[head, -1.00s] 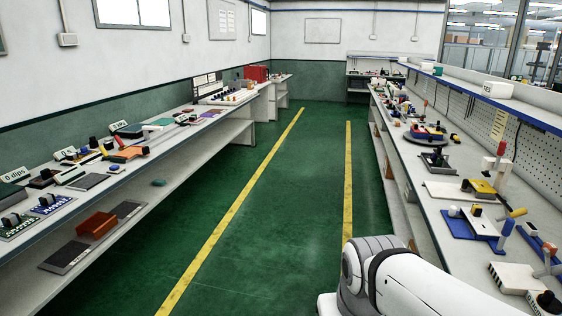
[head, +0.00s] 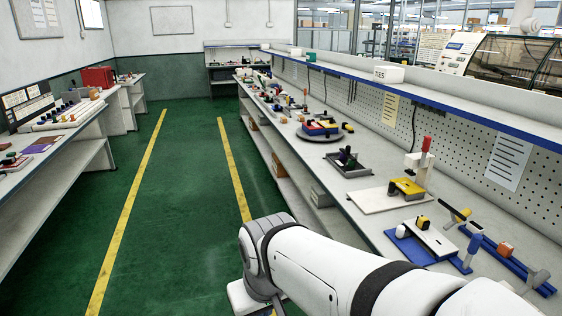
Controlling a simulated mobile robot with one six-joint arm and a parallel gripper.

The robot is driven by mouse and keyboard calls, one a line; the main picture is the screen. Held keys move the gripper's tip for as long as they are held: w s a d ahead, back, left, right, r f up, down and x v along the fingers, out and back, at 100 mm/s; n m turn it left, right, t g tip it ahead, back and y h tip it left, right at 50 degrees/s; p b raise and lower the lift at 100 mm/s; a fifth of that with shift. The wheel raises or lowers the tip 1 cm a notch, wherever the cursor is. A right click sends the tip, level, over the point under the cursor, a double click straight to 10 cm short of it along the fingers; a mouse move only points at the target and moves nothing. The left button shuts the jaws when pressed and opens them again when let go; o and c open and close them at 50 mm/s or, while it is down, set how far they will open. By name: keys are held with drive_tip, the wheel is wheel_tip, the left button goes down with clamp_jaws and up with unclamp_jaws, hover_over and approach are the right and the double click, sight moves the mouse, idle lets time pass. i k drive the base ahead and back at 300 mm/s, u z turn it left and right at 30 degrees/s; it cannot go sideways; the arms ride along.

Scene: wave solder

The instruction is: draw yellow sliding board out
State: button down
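A yellow board-like piece (head: 407,188) sits on a flat white base plate (head: 378,201) on the right bench. It lies by a white upright stand (head: 417,168) with a red handle on top. Whether the yellow piece is slid in or out cannot be told at this size. In front of it is a blue fixture (head: 415,254) with a white board (head: 430,239) and a small yellow-and-black knob. My gripper is not in view; only white links of my arm show at the bottom, beside the bench front.
The right bench (head: 364,229) has a raised shelf (head: 460,114) and pegboard behind it. A round turntable (head: 319,135), a dark grey tray (head: 347,170) and a blue rail fixture (head: 511,264) stand on it. The green aisle floor (head: 180,225) is clear.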

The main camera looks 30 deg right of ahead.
sight(413, 191)
drive_tip(key=z, duration=0.6)
drive_tip(key=i, duration=1.45)
drive_tip(key=z, duration=1.05)
drive_tip(key=i, duration=0.4)
drive_tip(key=z, duration=0.1)
drive_tip(key=k, duration=0.8)
drive_tip(key=z, duration=0.2)
drive_tip(key=i, duration=0.85)
drive_tip(key=u, duration=0.1)
